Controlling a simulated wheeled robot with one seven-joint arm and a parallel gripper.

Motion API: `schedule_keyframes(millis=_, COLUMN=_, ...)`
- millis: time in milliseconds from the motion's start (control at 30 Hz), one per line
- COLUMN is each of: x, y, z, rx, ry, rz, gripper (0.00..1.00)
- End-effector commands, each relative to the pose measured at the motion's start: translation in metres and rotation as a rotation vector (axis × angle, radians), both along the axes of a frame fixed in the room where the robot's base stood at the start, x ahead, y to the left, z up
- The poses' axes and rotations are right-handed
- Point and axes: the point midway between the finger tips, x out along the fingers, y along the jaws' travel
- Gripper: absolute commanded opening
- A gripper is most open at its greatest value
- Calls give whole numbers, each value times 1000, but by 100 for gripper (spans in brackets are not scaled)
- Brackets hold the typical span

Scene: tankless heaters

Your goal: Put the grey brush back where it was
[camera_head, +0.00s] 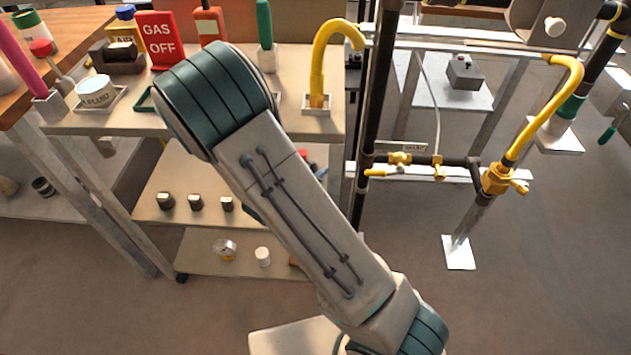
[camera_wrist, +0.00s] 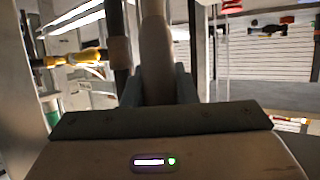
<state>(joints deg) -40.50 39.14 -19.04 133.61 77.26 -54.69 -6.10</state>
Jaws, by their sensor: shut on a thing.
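My gripper (camera_wrist: 158,88) shows in the wrist view, its two dark teal fingers on either side of a thick grey-beige handle, which I take to be the grey brush (camera_wrist: 156,45). It is shut on this handle, which points up and away from the palm. The brush's far end is cut off at the top of the view. In the head view my arm's large elbow and link cover the middle, and neither gripper nor grey brush can be made out there. Where the brush stood before cannot be told.
The cart top (camera_head: 190,120) holds a GAS OFF sign (camera_head: 160,40), a FLUID cup (camera_head: 96,91), a green-handled tool (camera_head: 264,25) and a yellow hooked pipe (camera_head: 317,75) in a holder. Dark piping with yellow valves (camera_head: 400,160) stands right. Floor at lower right is clear.

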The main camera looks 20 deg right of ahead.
Motion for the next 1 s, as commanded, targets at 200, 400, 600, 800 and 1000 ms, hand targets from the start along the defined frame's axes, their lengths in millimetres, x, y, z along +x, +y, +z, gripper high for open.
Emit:
schedule_keyframes(millis=200, x=-1, y=0, z=-38, rx=-1, ry=3, rz=-1, gripper=0)
schedule_keyframes(millis=400, x=0, y=0, z=-38, rx=0, ry=0, rz=-1, gripper=0)
schedule_keyframes(millis=600, x=0, y=0, z=-41, rx=-1, ry=1, rz=0, gripper=31)
schedule_keyframes(millis=800, x=0, y=0, z=-40, rx=-1, ry=1, rz=0, gripper=48)
schedule_keyframes(millis=1000, x=0, y=0, z=-36, rx=0, ry=0, rz=0, gripper=48)
